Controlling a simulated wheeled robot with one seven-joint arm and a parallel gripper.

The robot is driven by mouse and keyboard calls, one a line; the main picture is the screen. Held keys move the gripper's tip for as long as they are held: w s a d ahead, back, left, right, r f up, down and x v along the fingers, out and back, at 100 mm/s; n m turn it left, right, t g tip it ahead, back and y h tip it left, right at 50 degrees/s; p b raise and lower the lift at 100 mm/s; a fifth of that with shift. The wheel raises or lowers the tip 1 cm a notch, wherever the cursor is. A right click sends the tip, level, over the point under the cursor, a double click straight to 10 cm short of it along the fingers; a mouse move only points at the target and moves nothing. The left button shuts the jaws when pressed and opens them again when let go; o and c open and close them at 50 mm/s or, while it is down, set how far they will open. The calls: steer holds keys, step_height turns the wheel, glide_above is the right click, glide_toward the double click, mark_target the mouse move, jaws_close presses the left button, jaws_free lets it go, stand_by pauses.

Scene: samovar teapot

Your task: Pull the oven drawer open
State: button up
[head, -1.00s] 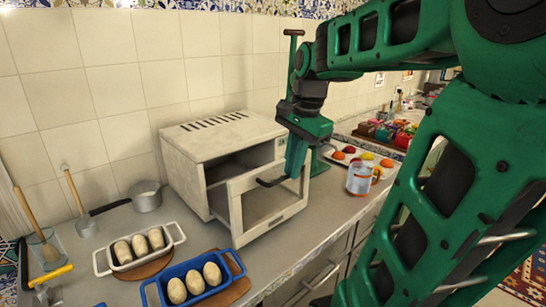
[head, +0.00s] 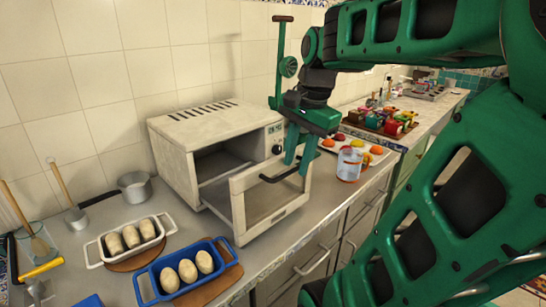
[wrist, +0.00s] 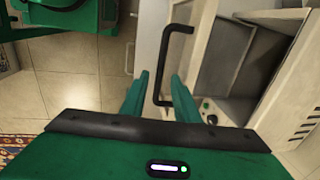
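The white oven (head: 175,155) stands on the counter against the tiled wall. Its drawer (head: 275,195) is pulled out towards me, with its inside showing behind the front panel. The dark bar handle (head: 278,178) is on the drawer front; it also shows in the wrist view (wrist: 165,60). My green gripper (head: 298,155) is at the right part of the handle. In the wrist view, its two fingers (wrist: 160,90) are apart, with the handle's end between them and a gap on each side.
A white dish (head: 133,243) and a blue dish (head: 182,275), each with egg-like items, stand left of the drawer. A saucepan (head: 135,188) is by the wall.

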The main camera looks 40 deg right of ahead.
steer(key=shift+r, duration=0.1)
step_height(320, 180, up, 10)
steer(key=s, duration=0.1)
steer(key=shift+s+r, duration=0.2)
steer(key=shift+s, duration=0.2)
stand_by(0.5)
